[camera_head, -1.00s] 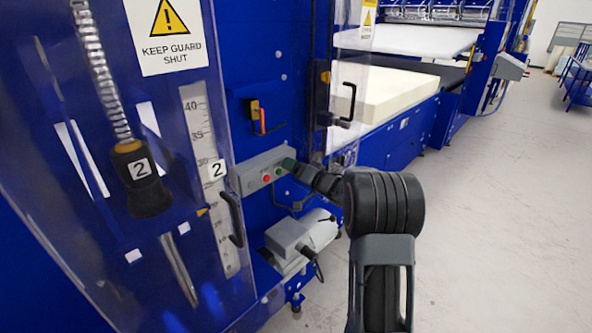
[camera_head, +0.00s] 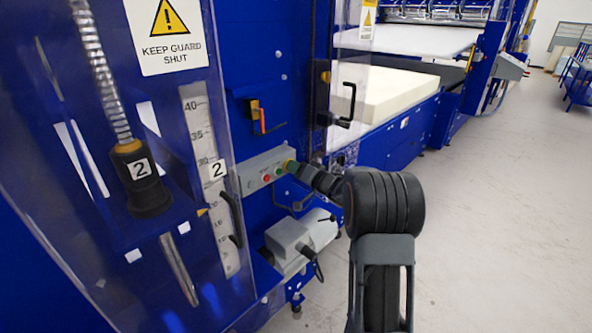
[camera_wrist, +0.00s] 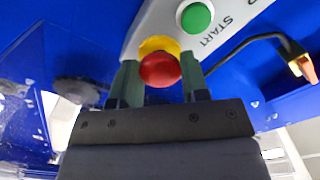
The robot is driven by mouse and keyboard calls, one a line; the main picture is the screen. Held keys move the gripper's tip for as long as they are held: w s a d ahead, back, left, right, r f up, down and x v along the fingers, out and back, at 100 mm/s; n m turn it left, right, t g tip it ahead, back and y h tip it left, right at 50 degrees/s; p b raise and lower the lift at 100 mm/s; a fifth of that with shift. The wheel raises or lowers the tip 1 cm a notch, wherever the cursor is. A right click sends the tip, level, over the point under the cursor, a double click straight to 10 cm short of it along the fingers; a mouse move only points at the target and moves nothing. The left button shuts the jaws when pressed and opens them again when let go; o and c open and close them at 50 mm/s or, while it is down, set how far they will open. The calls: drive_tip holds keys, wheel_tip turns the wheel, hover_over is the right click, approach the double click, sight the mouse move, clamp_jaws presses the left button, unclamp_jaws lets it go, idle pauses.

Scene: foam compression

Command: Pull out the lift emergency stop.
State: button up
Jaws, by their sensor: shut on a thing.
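The lift emergency stop is a red mushroom button (camera_wrist: 160,69) on a yellow base, at the end of a grey control panel in the wrist view. My gripper (camera_wrist: 160,82) has a green-grey finger on each side of the red button and is shut on it. In the head view my gripper (camera_head: 296,170) is at the right end of the control panel (camera_head: 255,174). The red button is hidden there behind the fingers, and a bit of yellow shows beside them.
A green START button (camera_wrist: 196,17) sits beside the stop. A dark cable with an orange end (camera_wrist: 304,68) is at the right. A clear guard with a handle (camera_head: 236,218) stands left of the panel, and a grey motor (camera_head: 300,240) lies below. Open floor is at the right.

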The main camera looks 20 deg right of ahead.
drive_tip(key=shift+s, duration=0.15)
idle(0.4)
drive_tip(key=o, duration=0.6)
drive_tip(key=shift+s+d, duration=0.1)
drive_tip(key=shift+c, duration=0.2)
drive_tip(key=o, duration=1.1)
drive_tip(key=shift+p+v, duration=1)
drive_tip(key=shift+v, duration=2.5)
